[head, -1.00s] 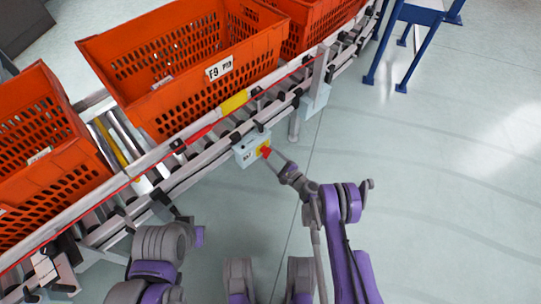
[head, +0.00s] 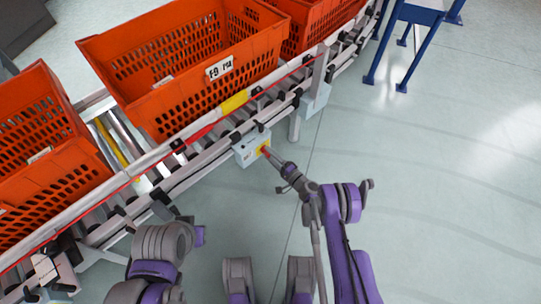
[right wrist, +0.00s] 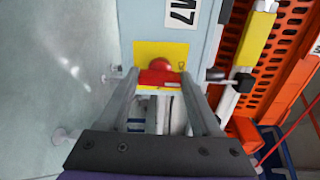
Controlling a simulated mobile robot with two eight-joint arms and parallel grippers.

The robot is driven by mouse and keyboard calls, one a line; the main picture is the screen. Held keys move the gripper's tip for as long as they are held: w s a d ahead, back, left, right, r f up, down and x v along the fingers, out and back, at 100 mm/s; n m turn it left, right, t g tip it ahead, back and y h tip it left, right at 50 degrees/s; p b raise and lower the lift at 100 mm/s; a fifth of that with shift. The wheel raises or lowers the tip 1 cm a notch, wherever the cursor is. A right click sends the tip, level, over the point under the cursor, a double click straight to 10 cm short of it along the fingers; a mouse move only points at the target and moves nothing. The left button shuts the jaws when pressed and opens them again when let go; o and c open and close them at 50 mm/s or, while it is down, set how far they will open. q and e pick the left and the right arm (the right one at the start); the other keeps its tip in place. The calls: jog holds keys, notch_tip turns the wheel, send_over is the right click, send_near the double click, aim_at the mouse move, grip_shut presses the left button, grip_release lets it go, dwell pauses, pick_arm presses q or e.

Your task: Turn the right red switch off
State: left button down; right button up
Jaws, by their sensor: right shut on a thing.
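The red switch (right wrist: 160,77) sits on a yellow plate (right wrist: 150,52) on a pale blue-grey box (head: 251,148) at the conveyor's side. In the right wrist view its red handle lies across the picture between my fingertips. My right gripper (right wrist: 160,88) is shut on this handle. In the head view my right gripper (head: 271,156) reaches the box from the lower right and hides part of the switch. My left arm is at the lower left of the head view, and its gripper is not clear there.
The conveyor (head: 206,142) runs diagonally behind the box and carries orange totes (head: 190,100). A blue-legged stand (head: 408,50) is at the top right. The pale floor (head: 430,190) to the right is clear.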

jog(key=shift+n, duration=0.3)
dwell(0.4)
jog(key=o, duration=1.4)
jog(key=shift+s+d, duration=0.1)
jog(key=p+v, duration=0.2)
jog(key=v, duration=0.8)
jog(key=shift+s+d, duration=0.2)
jog(key=shift+s, duration=0.05)
